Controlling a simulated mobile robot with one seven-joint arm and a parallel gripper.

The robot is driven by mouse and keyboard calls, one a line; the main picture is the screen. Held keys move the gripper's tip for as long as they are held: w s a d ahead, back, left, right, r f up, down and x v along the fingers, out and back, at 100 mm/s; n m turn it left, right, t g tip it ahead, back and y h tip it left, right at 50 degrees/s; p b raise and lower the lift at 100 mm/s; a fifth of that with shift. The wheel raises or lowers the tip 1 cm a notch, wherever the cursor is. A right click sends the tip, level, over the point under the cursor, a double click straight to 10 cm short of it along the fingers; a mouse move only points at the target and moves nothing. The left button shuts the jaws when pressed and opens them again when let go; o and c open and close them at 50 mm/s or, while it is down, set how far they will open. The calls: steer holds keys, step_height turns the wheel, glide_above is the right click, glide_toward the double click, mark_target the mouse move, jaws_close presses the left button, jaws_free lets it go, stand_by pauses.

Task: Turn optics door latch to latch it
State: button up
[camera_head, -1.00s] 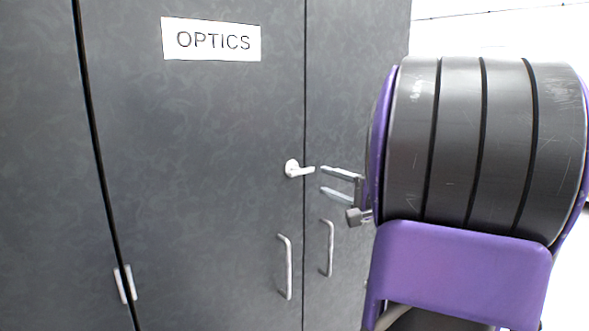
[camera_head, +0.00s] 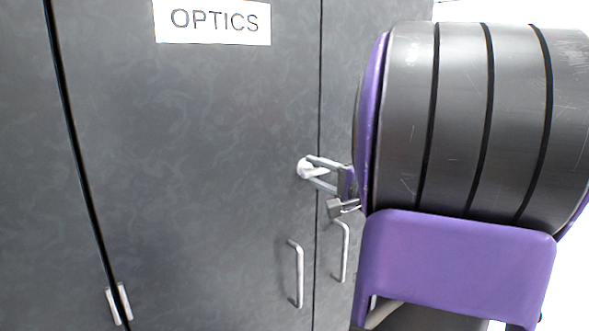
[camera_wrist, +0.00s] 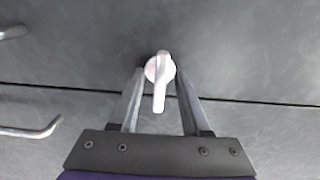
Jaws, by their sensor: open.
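The optics door latch is a white turn handle (camera_head: 305,169) on a round base, on the grey door (camera_head: 220,130) under the OPTICS sign (camera_head: 212,20). In the wrist view the latch (camera_wrist: 159,75) has its lever pointing toward my gripper, across the dark seam between the doors. In the head view the lever lies about level, pointing right. My gripper (camera_head: 310,171) is open, its two fingers on either side of the latch. In the wrist view the fingers of my gripper (camera_wrist: 159,85) flank the lever with a gap on each side. The lever's far end is partly hidden in the head view.
Two vertical bar handles, one on the left door (camera_head: 298,275) and one on the right door (camera_head: 342,252), stand below the latch near the seam. My own arm fills the right side of the head view.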

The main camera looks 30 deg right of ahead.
jaws_close()
stand_by(0.6)
steer(key=m, duration=0.3)
steer(key=shift+m, duration=0.4)
steer(key=m, duration=0.4)
steer(key=shift+r+m+p, duration=0.1)
steer(key=shift+m+p, duration=0.2)
steer(key=shift+p, duration=0.1)
steer(key=m+p, duration=0.1)
steer(key=m, duration=0.3)
steer(key=shift+m+p, duration=0.3)
steer(key=shift+p, duration=0.1)
steer(key=shift+m+p, duration=1)
steer(key=shift+m, duration=1.1)
